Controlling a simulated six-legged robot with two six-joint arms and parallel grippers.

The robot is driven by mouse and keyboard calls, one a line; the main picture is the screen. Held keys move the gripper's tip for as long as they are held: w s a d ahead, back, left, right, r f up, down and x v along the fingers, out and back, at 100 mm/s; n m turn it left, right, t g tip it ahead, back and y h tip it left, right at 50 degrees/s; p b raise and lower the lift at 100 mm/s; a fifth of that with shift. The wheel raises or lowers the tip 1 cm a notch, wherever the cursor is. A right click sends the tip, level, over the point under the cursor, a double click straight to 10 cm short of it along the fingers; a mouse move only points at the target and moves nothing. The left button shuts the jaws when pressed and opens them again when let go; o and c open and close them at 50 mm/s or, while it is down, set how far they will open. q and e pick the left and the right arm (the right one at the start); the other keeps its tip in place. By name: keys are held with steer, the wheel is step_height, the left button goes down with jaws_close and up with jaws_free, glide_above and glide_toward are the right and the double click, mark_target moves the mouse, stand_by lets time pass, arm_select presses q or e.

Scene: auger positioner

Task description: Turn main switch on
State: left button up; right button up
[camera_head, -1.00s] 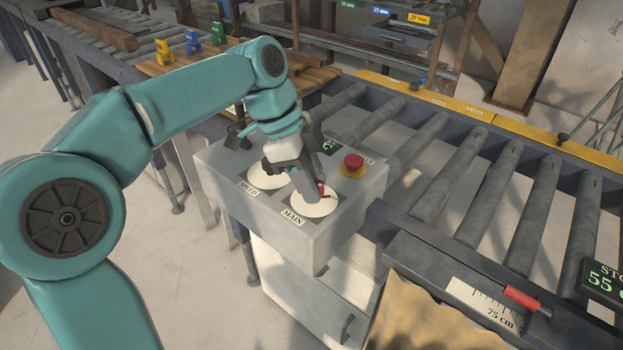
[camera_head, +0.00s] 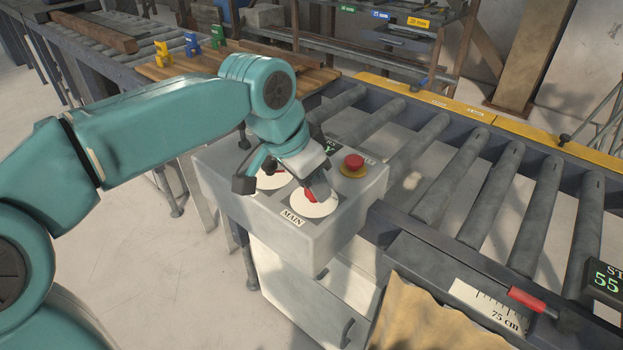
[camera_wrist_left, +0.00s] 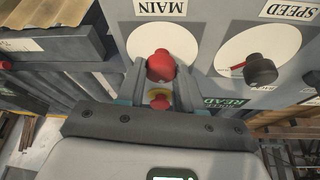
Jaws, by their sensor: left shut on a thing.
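The main switch is a red knob (camera_head: 311,196) on a white round dial (camera_head: 316,209) above the MAIN label (camera_head: 293,218) on the grey control box. My left gripper (camera_head: 318,190) is over this dial, with its fingers around the knob. In the left wrist view the red knob (camera_wrist_left: 161,66) sits between the tips of the two fingers of my left gripper (camera_wrist_left: 160,72), which is shut on it. The MAIN label (camera_wrist_left: 161,8) appears upside down there. My right gripper is not in view.
Beside it is the speed dial with a black knob (camera_wrist_left: 260,70). A red emergency button (camera_head: 353,162) on a yellow base stands close behind the main dial on the box (camera_head: 340,228). Rollers (camera_head: 470,190) run along the right.

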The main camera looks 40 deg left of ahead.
arm_select(q)
steer(key=n+y, duration=0.1)
steer(key=n, duration=0.2)
steer(key=shift+d+r, duration=0.1)
steer(key=shift+n+y, duration=0.8)
steer(key=shift+n, duration=1.1)
steer(key=o, duration=1)
steer(key=shift+d, duration=0.1)
